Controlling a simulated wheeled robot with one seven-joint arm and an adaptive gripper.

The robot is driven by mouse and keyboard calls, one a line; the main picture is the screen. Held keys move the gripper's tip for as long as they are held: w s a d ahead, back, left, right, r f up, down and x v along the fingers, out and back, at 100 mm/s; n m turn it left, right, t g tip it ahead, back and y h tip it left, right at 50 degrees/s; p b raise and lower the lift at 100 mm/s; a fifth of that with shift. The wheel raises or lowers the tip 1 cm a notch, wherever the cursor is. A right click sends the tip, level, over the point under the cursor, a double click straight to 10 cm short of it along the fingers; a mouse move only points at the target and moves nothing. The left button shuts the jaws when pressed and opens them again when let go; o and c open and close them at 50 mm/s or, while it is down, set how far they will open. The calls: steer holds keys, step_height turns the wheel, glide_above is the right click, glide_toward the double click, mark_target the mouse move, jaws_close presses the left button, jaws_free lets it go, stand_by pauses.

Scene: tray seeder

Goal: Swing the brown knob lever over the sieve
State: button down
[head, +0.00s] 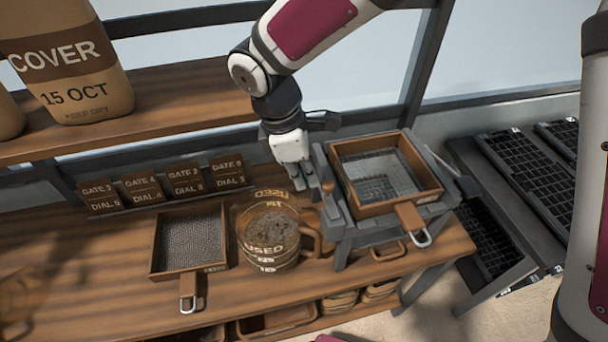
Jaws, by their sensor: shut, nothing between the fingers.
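The seeder (343,240) is a grey frame at the right end of the wooden bench. A wooden-framed sieve (434,187) with a metal mesh sits in its top, its handle pointing to the front. The brown knob lever (328,189) appears as a small brown upright piece at the seeder's left side, beside the sieve rather than over it. My gripper (306,184) points down just left of the knob, with its fingers shut and empty. The fingertips look very close to the knob; I cannot tell whether they touch it.
A jug marked USED (268,240) stands close below my gripper. A second sieve (161,270) lies on the bench to its left. Several gate and dial cards (185,183) stand behind. A shelf (180,112) with a COVER bag (75,75) is at back left. Black trays (530,150) are at right.

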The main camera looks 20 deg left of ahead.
steer(key=shift+w+d+m, duration=0.2)
steer(key=shift+w+m, duration=0.3)
steer(key=shift+m, duration=0.3)
steer(key=w+d+m, duration=0.1)
steer(key=m, duration=0.1)
steer(key=w+d+m+g, duration=0.1)
steer(key=m, duration=0.1)
steer(key=d+m+g, duration=0.1)
steer(key=m, duration=0.1)
steer(key=shift+w+m, duration=0.3)
steer(key=shift+w, duration=0.1)
steer(key=d+m, duration=0.2)
steer(key=m, duration=0.1)
steer(key=shift+w+d+g, duration=0.1)
steer(key=shift+w+g, duration=0.2)
steer(key=shift+g, duration=0.1)
steer(key=shift+d+m+g+y+p, duration=0.1)
steer(key=shift+d+m+y+p, duration=0.1)
steer(key=shift+d+m, duration=0.4)
steer(key=shift+d+m+g+y+p, duration=0.15)
steer(key=shift+d+m+y, duration=0.1)
steer(key=shift+m, duration=0.7)
steer(key=shift+d+m+g+y+p, duration=0.1)
steer(key=shift+d+m+y+p, duration=0.1)
steer(key=shift+d+m, duration=0.4)
steer(key=shift+a+m, duration=0.1)
steer(key=shift+m, duration=0.15)
steer(key=shift+r, duration=0.15)
steer(key=v, duration=1.1)
steer(key=shift+r, duration=0.35)
